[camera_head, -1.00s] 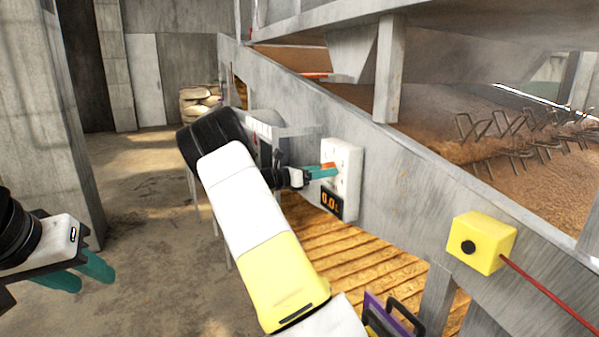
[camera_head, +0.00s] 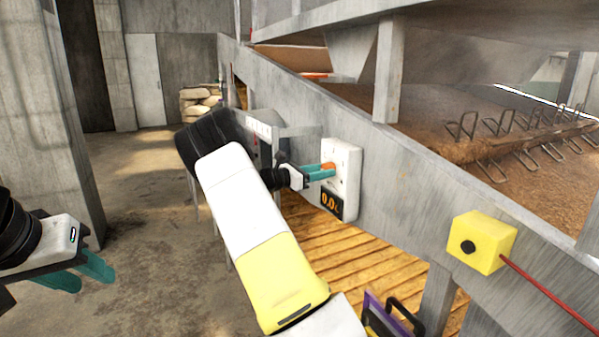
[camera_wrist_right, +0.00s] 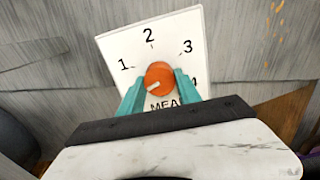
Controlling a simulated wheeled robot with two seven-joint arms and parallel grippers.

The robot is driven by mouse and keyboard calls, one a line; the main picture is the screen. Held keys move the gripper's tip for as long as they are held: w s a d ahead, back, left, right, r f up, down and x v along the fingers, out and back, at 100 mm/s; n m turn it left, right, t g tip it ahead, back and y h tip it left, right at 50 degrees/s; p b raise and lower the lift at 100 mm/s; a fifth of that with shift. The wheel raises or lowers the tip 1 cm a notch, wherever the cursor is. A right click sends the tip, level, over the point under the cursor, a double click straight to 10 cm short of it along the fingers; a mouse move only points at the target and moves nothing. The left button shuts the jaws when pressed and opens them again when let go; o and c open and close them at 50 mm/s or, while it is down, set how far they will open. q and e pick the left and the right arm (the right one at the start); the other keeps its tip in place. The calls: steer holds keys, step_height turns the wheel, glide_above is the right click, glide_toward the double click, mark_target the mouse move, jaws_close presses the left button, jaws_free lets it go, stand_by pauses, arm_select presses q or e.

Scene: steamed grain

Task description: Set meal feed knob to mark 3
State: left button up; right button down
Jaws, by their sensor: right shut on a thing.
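A white panel (camera_head: 350,162) is mounted on the grey wall. Its dial, marked 1, 2 and 3 with a partly hidden number beyond, shows in the right wrist view (camera_wrist_right: 125,50), with "MEA" lettering below. The orange knob (camera_wrist_right: 159,77) has a white line pointing down and left, below mark 1. My right gripper (camera_wrist_right: 158,88) is shut on the knob, one teal finger on each side; in the head view it reaches the panel (camera_head: 323,171). A display (camera_head: 330,203) under the panel reads about 0.0. My left gripper (camera_head: 80,274) is open and empty at the far left.
A yellow box with a black button (camera_head: 482,243) and a red cord (camera_head: 550,295) is on the wall to the right. Behind the wall is a bed of grain (camera_head: 430,130) with metal tines. Sacks (camera_head: 198,100) stand at the back; the floor at left is clear.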

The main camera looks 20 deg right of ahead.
steer(key=m, duration=2.5)
steer(key=shift+w+r+m, duration=0.15)
steer(key=shift+m, duration=0.15)
steer(key=m, duration=0.4)
steer(key=shift+m, duration=1.7)
steer(key=shift+r, duration=0.1)
steer(key=c, duration=0.9)
jaws_free()
steer(key=shift+o, duration=0.2)
